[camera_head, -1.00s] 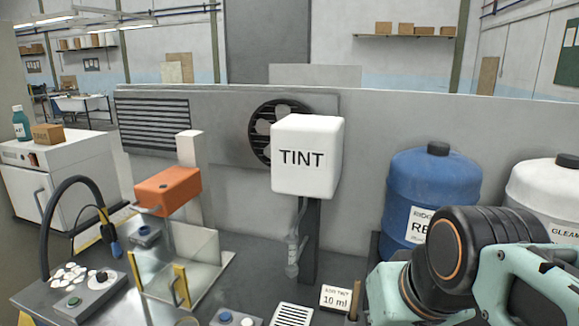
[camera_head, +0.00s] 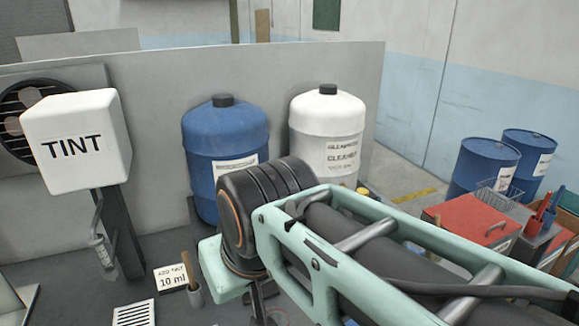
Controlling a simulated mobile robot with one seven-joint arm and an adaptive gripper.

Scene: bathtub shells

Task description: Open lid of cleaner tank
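The cleaner tank (camera_head: 327,143) is a white drum with a label reading CLEANER. It stands upright against the low grey partition, right of the blue tank. A small black cap (camera_head: 328,89) sits on its domed top, and the cap appears closed. My arm's black joint and mint-green links cross in front and hide the tank's lower part. My gripper cannot be made out; the arm's end is hidden or out of frame.
A blue tank (camera_head: 226,158) with a dark cap stands left of the white one. A white TINT box (camera_head: 76,140) on a post is at left. Blue drums (camera_head: 484,167) and a red-topped cabinet (camera_head: 470,226) are at right.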

